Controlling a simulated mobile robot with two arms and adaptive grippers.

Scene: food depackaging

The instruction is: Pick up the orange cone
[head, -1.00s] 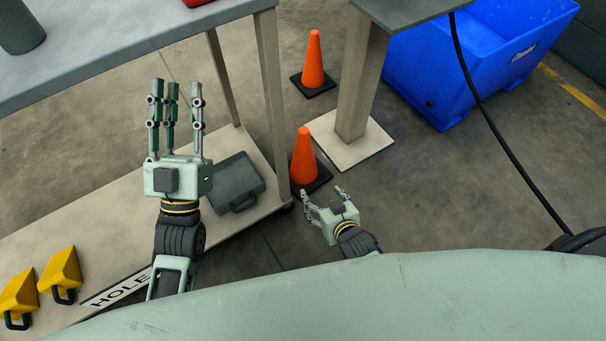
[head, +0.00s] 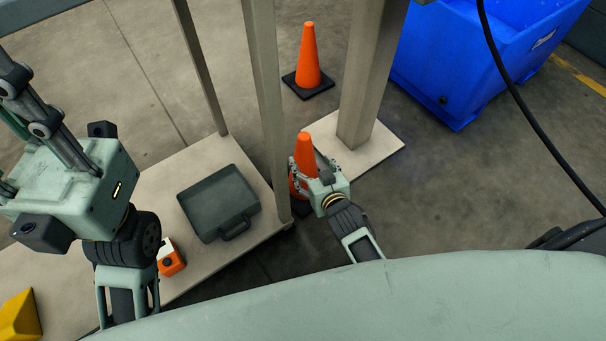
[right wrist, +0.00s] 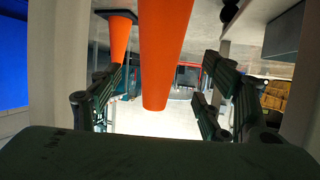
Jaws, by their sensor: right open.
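The near orange cone (head: 304,150) stands on the floor beside the table leg, its dark base mostly hidden. My right gripper (head: 303,177) is at its side, with its open fingers around the cone. In the right wrist view the near cone (right wrist: 165,50) hangs inverted between the open fingers (right wrist: 155,92), with gaps showing on both sides. A second orange cone (head: 308,58) stands farther back on a black base; it also shows in the right wrist view (right wrist: 120,40). My left gripper (head: 30,120) is raised at the left, its fingertips out of frame.
A table leg (head: 264,100) is just left of the near cone. A beige post (head: 370,80) on a floor plate (head: 385,150) stands to the right. A grey case (head: 218,200) lies on the lower shelf. A blue bin (head: 445,70) and a black cable (head: 530,120) are at the right.

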